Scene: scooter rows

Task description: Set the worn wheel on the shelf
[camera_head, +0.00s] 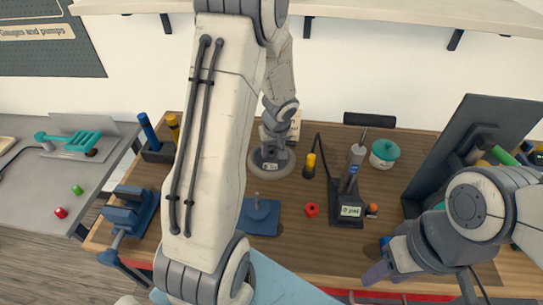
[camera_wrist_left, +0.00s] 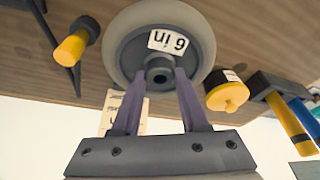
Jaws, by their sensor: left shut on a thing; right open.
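A wheel (camera_head: 256,177) with a grey tyre and a label reading "6 in" is at the back middle of the wooden bench; it also shows large in the left wrist view (camera_wrist_left: 122,50). My left gripper (camera_head: 269,150) is shut on the wheel's hub, one purple finger (camera_wrist_left: 162,80) on each side. I cannot tell whether the wheel touches the bench. Wear on it is not clear. A pale shelf (camera_head: 400,12) on black brackets runs along the wall above. My right gripper (camera_head: 378,270) is open and empty at the bench's front right.
A blue base with a spindle (camera_head: 258,217), a red nut (camera_head: 312,210), a gauge reading "0 psi" (camera_head: 349,211) and a teal-lidded pot (camera_head: 384,153) stand on the bench. A blue vise (camera_head: 128,208) is at left, a dark upright panel (camera_head: 478,130) at right.

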